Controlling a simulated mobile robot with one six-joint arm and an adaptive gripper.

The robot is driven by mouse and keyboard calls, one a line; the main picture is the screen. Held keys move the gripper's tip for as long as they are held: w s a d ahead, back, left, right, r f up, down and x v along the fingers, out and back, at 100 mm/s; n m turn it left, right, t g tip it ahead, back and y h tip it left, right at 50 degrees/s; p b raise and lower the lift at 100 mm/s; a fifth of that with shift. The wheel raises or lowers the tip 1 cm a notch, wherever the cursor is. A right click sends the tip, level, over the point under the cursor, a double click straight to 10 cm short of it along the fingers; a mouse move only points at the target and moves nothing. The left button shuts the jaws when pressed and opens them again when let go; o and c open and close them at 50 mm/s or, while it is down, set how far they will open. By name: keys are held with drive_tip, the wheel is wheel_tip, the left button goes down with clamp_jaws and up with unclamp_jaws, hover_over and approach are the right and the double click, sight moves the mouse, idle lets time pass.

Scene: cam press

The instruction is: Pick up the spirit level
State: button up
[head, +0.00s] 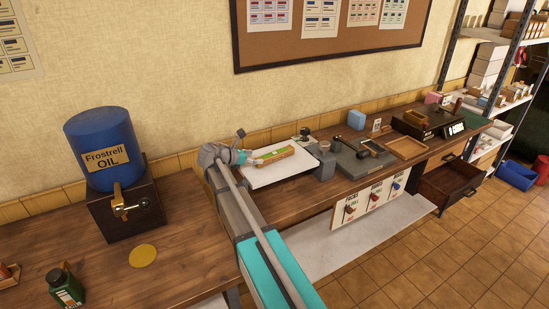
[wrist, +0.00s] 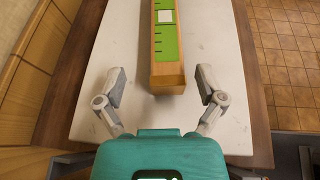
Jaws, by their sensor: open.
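A long wooden bar with a green top, dark tick marks and a white square lies on a white board. It is the only thing here that looks like the spirit level (wrist: 166,60), though I see no vial clearly. In the head view the spirit level (head: 277,155) lies lengthwise on the white board (head: 262,177). My gripper (head: 249,156) is at the bar's left end. In the wrist view my gripper (wrist: 160,88) is open, with a finger on each side of the bar's near end and gaps between. The bar's far end is out of the wrist view.
A grey press (head: 324,158) stands right of the board, with a wooden tray (head: 407,147) further right. A blue oil barrel (head: 101,148) stands left on the bench. The wall runs close behind. A drawer (head: 450,186) stands open at the right.

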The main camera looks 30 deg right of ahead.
sight(264, 157)
drive_tip(key=x, duration=0.1)
drive_tip(key=b+x, duration=0.1)
drive_tip(key=x, duration=0.2)
drive_tip(key=shift+s+f+b, duration=0.15)
drive_tip(key=shift+s+b, duration=0.15)
drive_tip(key=shift+b, duration=0.05)
drive_tip(key=shift+d+f, duration=0.15)
drive_tip(key=shift+d, duration=0.45)
clamp_jaws()
